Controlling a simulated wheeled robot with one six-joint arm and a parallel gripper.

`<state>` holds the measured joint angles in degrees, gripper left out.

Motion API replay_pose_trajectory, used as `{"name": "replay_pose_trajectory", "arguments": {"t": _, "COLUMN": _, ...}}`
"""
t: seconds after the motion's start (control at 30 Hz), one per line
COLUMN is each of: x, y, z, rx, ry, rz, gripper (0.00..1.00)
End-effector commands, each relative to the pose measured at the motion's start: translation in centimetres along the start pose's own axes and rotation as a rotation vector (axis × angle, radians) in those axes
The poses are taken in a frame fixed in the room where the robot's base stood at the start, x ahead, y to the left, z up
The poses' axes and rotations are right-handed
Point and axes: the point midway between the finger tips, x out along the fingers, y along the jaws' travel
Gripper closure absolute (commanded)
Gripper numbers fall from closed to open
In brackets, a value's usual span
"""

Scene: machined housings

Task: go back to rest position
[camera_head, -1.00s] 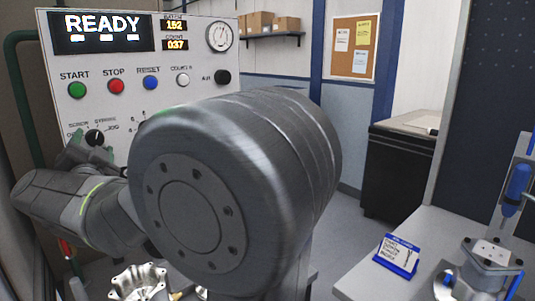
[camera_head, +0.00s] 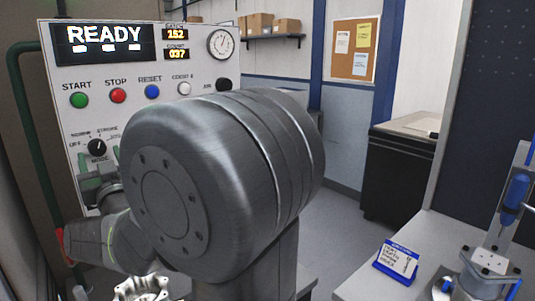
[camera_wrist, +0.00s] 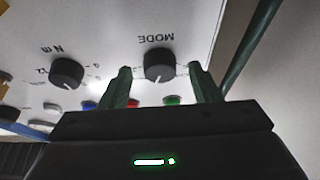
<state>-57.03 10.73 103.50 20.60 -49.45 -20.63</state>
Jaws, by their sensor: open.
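My gripper (camera_wrist: 160,70) is open and empty in the wrist view, with its two green fingers apart on either side of the black MODE knob (camera_wrist: 160,66). The fingers look clear of the knob, but the exact gap is hard to judge. In the head view my gripper (camera_head: 98,182) is just below the MODE knob (camera_head: 97,147) on the white control panel (camera_head: 190,55). My large grey arm joint covers the middle of the head view and hides the panel's lower right.
The panel has green START (camera_head: 79,100) and red STOP (camera_head: 118,96) buttons. A silver machined housing (camera_head: 142,290) shows at the bottom edge. At right, a bench (camera_head: 365,287) carries a blue-framed sign (camera_head: 397,262) and a fixture (camera_head: 490,264). The floor between is free.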

Motion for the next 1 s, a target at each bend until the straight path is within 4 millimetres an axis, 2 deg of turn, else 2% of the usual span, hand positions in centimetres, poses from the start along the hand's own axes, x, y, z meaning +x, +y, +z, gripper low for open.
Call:
{"name": "replay_pose_trajectory", "arguments": {"t": 0.03, "x": -1.3, "y": 0.0, "z": 0.3, "rx": 0.003, "ry": 0.002, "rz": -0.001, "gripper": 0.44}}
{"name": "replay_pose_trajectory", "arguments": {"t": 0.1, "x": -2.7, "y": -0.1, "z": 0.3, "rx": 0.004, "ry": 0.002, "rz": -0.002, "gripper": 0.44}}
{"name": "replay_pose_trajectory", "arguments": {"t": 0.5, "x": -9.7, "y": -0.1, "z": 0.3, "rx": 0.005, "ry": 0.002, "rz": 0.0, "gripper": 0.44}}
{"name": "replay_pose_trajectory", "arguments": {"t": 0.73, "x": -11.6, "y": -0.1, "z": 0.2, "rx": 0.005, "ry": 0.002, "rz": 0.001, "gripper": 0.44}}
{"name": "replay_pose_trajectory", "arguments": {"t": 1.0, "x": -11.9, "y": 0.0, "z": 0.2, "rx": 0.004, "ry": 0.001, "rz": 0.002, "gripper": 0.44}}
